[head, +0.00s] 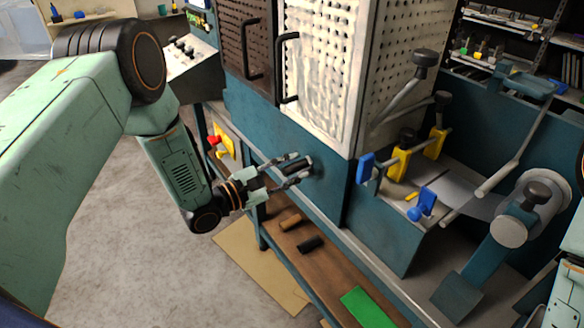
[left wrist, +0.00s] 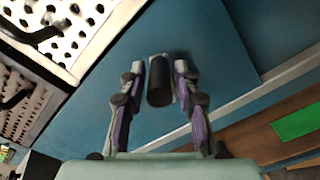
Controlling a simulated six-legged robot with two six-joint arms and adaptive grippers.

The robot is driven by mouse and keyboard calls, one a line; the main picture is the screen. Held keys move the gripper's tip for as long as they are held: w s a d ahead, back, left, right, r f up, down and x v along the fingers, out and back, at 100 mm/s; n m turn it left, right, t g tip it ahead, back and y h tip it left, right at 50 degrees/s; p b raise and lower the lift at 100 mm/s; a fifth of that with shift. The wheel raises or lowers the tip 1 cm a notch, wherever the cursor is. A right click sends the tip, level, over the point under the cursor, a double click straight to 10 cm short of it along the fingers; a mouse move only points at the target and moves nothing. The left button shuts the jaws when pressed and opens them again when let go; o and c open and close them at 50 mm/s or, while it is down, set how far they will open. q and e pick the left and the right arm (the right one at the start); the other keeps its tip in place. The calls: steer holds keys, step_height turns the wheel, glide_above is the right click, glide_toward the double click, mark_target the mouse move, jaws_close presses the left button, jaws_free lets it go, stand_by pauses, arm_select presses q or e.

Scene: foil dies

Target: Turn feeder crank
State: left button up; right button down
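A dark cylinder (head: 299,165), which looks like the grip of the feeder crank, is at the front of the blue machine cabinet. It also shows in the left wrist view (left wrist: 159,82), with a pale strip behind it. My left gripper (head: 297,172) is open, its two fingers on either side of the grip. In the left wrist view the fingers (left wrist: 160,85) stand beside the grip with narrow gaps, so it does not look clamped. The rest of the crank is mostly hidden by the grip and fingers. My right gripper is not in view.
Perforated doors with black handles (head: 289,66) stand above the blue panel (head: 310,125). A low wooden shelf (head: 325,262) below holds small cylinders and a green plate (head: 366,308). To the right are yellow and blue clamps (head: 400,155) and a lever with a black knob (head: 425,58).

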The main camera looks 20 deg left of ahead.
arm_select(q)
steer(key=shift+o, duration=1)
steer(key=v, duration=1.2)
